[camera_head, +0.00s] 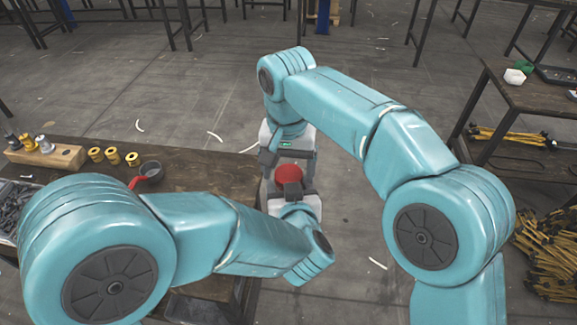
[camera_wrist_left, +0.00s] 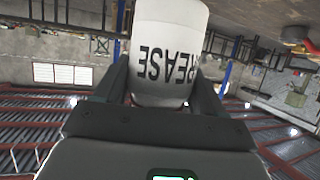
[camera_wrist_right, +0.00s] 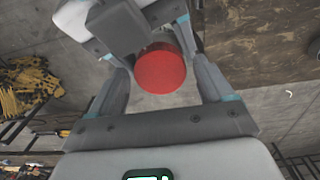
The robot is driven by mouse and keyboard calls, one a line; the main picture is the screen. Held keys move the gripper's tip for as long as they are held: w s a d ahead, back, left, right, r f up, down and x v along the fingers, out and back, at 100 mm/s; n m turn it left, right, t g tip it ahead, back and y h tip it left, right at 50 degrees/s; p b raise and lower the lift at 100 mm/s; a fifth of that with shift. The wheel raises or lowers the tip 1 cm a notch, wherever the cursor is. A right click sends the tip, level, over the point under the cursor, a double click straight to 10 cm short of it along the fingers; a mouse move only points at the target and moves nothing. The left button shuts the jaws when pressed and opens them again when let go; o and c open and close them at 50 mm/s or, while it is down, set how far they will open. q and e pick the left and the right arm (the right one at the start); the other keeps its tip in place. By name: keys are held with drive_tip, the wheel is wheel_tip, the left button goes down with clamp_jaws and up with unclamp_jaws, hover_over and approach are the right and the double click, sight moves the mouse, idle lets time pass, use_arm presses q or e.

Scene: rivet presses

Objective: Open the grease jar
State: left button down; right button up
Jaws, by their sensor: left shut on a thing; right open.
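The grease jar (camera_wrist_left: 166,50) is white with dark lettering that appears upside down in the left wrist view. My left gripper (camera_wrist_left: 165,85) is shut on its body and holds it off the bench. Its red lid (camera_wrist_right: 160,70) is on the side facing my right gripper (camera_wrist_right: 160,85). The right gripper is open, with one finger on either side of the lid; I cannot tell whether they touch it. In the head view the red lid (camera_head: 288,174) shows between the two grippers, and most of the jar is hidden there.
A dark bench (camera_head: 190,178) at left holds a wooden block with several metal pieces (camera_head: 45,155), brass rings (camera_head: 113,156) and a small dark pan with a red handle (camera_head: 150,171). A second table (camera_head: 535,97) stands at right. Bare floor lies beyond the grippers.

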sight(288, 173)
drive_tip(key=c, duration=1.1)
drive_tip(key=n, duration=0.3)
drive_tip(key=shift+r, duration=0.2)
drive_tip(key=shift+r, duration=0.9)
drive_tip(key=shift+r, duration=2)
